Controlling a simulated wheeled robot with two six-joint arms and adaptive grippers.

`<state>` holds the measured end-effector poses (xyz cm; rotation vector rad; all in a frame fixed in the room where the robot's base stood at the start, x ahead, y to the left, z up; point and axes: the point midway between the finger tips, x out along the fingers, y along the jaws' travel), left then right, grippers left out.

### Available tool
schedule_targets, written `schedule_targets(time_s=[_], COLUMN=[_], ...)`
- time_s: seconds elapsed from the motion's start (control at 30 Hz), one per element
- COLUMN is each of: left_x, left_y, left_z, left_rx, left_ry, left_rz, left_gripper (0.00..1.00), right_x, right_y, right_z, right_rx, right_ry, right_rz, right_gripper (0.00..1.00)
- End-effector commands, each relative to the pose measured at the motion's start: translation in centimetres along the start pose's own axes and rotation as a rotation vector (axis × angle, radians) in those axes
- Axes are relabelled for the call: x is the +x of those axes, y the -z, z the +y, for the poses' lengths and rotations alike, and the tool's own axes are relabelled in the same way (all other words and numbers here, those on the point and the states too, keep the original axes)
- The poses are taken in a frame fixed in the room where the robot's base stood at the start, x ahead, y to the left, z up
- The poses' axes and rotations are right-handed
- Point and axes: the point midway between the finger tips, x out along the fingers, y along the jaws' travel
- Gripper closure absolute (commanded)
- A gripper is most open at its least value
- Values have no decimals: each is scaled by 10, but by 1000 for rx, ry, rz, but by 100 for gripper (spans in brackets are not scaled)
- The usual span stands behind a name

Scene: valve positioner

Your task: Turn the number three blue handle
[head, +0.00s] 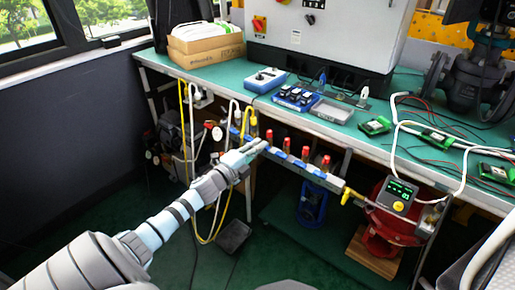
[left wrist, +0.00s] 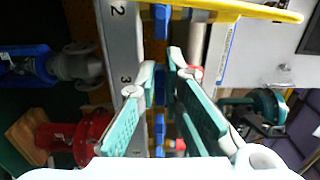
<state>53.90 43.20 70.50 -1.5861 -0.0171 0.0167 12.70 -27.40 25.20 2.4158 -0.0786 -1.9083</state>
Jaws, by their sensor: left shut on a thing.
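A metal manifold bar (head: 334,183) runs below the bench's front edge, with several red-capped valves and blue handles on it. In the left wrist view the bar (left wrist: 116,45) carries the printed numbers 2 and 3. The number three blue handle (left wrist: 160,86) lies beside the 3, between the fingertips of my left gripper (left wrist: 162,76). The fingers are shut on it, and they partly hide it. In the head view my left gripper (head: 262,146) is at the bar, and the handle it holds cannot be made out. My right gripper is not in view.
A green-topped bench (head: 225,75) with boxes, boards and cables stands above the bar. A yellow hose (left wrist: 250,10) crosses close by in the left wrist view. A red valve body (head: 385,235) with a display unit (head: 397,195) stands at the right. The floor at the front left is clear.

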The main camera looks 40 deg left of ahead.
Motion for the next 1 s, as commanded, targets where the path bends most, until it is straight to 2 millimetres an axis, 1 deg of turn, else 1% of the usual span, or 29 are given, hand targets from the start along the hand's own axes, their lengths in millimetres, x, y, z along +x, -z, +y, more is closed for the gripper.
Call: schedule_targets(time_s=[0.03,0.07,0.1,0.17,0.37,0.47,0.63,0.73,0.77,0.87,0.9,0.97,1.0], left_x=[0,0,0,0,0,0,0,0,0,0,0,0,0], left_y=[0,0,0,0,0,0,1,1,1,1,2,4,6], left_z=[1,1,1,1,0,0,0,-1,-1,-4,-7,-11,-13], left_rx=[-1,-1,-1,-1,-1,0,2,63,108,388,544,801,976], left_ry=[-2,-2,-2,-2,-1,-1,0,1,1,1,2,1,0], left_rz=[-1,-1,-1,-1,0,0,1,1,1,0,0,-1,-1], left_gripper=[100,87,81,72,72,72,72,72,72,72,72,72,72], right_x=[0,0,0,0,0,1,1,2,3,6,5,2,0], right_y=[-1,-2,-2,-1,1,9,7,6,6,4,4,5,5], right_z=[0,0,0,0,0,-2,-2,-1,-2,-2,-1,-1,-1], right_rx=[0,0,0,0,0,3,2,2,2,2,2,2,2], right_ry=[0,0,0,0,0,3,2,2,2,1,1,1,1], right_rz=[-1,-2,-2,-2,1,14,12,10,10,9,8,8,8], right_gripper=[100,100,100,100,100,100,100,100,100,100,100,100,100])
